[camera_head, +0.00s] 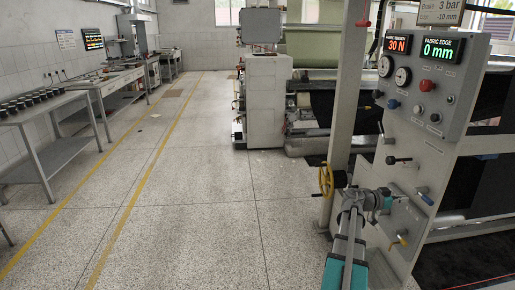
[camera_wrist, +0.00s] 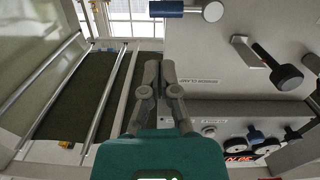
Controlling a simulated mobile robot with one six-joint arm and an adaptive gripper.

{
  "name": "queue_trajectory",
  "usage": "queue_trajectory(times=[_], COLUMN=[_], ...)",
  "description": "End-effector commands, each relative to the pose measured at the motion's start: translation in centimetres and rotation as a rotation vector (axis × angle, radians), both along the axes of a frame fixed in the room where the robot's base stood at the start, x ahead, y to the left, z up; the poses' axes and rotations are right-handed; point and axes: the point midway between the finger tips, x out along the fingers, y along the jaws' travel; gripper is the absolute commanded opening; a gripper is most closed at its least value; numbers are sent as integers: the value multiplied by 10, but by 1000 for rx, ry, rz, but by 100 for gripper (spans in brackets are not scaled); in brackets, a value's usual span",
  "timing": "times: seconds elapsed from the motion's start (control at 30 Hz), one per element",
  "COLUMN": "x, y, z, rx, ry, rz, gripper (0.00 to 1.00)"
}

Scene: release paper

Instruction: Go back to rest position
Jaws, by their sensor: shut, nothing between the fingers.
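My gripper (camera_wrist: 163,68) shows in the wrist view with its two grey fingers together and nothing between them. It is in front of the grey machine panel (camera_wrist: 230,85), with no clear contact. In the head view my arm reaches up from the bottom right and bends toward the machine's control panel (camera_head: 425,85); the fingers are too small to make out there. A black-handled lever (camera_wrist: 277,67) is to the right of the fingers in the wrist view, and a blue handle (camera_wrist: 178,9) is above them. Both are apart from the gripper.
A yellow handwheel (camera_head: 326,181) stands left of my arm, beside a grey post (camera_head: 347,85). A blue-ended handle (camera_head: 424,196) and a yellow-ended one (camera_head: 400,238) stick out of the machine. Open floor (camera_head: 205,180) lies left, with benches (camera_head: 60,115) along the wall.

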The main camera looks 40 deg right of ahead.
Motion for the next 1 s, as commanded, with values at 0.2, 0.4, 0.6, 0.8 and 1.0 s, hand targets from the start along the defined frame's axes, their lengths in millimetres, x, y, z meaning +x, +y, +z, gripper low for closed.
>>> queue_trajectory(times=[0.2,0.4,0.6,0.8,1.0], x=[0,13,47,95,140], y=[0,10,39,86,140], z=[0,-5,-21,-45,-69], rx=[1,33,132,285,448], ry=[-1,0,3,22,57], rz=[1,15,61,141,241], gripper=[0,0,0,0,0])
